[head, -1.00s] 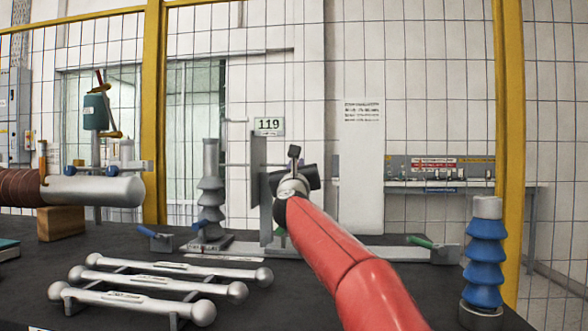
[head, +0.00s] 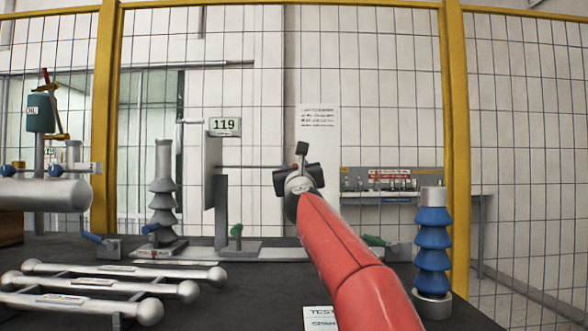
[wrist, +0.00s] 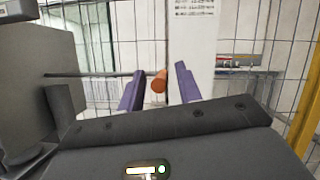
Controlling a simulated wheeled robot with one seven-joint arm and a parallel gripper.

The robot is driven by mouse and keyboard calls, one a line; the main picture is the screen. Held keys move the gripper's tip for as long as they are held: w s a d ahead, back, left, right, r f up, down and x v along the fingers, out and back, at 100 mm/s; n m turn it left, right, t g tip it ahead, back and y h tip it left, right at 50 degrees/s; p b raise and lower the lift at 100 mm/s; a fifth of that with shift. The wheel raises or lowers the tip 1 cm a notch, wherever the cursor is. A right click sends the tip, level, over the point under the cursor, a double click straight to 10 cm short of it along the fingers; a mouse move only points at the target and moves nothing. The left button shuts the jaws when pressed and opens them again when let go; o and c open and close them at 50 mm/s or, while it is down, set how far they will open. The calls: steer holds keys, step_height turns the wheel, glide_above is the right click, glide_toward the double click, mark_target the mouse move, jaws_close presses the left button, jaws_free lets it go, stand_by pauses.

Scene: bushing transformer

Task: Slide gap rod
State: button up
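The gap rod (head: 250,167) is thin and dark and runs level to the right from a grey upright plate (head: 215,185). In the wrist view the rod (wrist: 100,75) ends in a round copper-brown tip (wrist: 159,82). My gripper (wrist: 158,88) is open, with its two purple-grey fingers on either side of the tip. Gaps show between the tip and both fingers; I cannot tell how deep the tip lies between them.
A grey ribbed insulator (head: 163,195) stands left of the plate, a blue one (head: 432,245) at right. A base rail (head: 290,254) with a green handle (head: 236,231) lies below. Silver ball-ended bars (head: 100,284) lie front left. A mesh fence (head: 390,90) stands behind.

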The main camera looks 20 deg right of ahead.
steer(key=b+v, duration=0.5)
steer(key=v, duration=0.3)
steer(key=shift+r, duration=0.1)
stand_by(0.5)
